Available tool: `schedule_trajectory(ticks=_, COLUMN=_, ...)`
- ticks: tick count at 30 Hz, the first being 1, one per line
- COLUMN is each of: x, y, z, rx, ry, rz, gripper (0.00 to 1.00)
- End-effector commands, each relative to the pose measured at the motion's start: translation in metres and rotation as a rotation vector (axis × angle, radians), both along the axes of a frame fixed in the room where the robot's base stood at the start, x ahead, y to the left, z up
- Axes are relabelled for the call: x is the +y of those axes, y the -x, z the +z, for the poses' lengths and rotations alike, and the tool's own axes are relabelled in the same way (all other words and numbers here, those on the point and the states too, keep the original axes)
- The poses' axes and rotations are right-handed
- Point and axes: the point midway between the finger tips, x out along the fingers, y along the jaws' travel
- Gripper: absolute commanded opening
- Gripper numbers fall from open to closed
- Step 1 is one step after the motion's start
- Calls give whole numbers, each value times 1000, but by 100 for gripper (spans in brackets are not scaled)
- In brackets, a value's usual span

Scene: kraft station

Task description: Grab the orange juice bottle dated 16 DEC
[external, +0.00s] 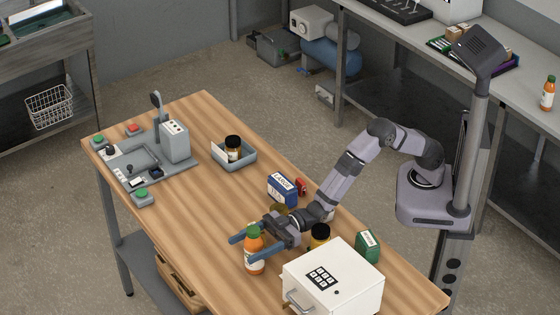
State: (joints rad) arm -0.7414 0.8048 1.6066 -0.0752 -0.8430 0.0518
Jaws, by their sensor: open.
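An orange juice bottle (254,258) with a green cap and a white label stands upright on the wooden table, left of the white safe. My gripper (241,250) is open and reaches in low from the right, its blue fingers at this bottle. The bottle overlaps the fingers in the picture, and I cannot tell whether they touch it. A second orange bottle (548,94) with a green cap stands on the grey bench at the far right. The dates on both labels are too small to read.
A white keypad safe (350,283) stands close to my gripper. A dark jar (320,234), a green box (368,245) and a blue box (282,189) surround my wrist. A grey tray (245,161) holds a jar. The table's left front is clear.

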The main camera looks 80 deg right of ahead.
Motion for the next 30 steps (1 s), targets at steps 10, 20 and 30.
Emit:
schedule_trajectory(ticks=10, x=15, y=-14, z=0, rx=1, ry=0, rz=1, gripper=66)
schedule_trajectory(ticks=20, x=15, y=-14, z=0, rx=1, ry=0, rz=1, gripper=40)
schedule_trajectory(ticks=30, x=15, y=-14, z=3, rx=-2, ry=-2, rz=1, gripper=13)
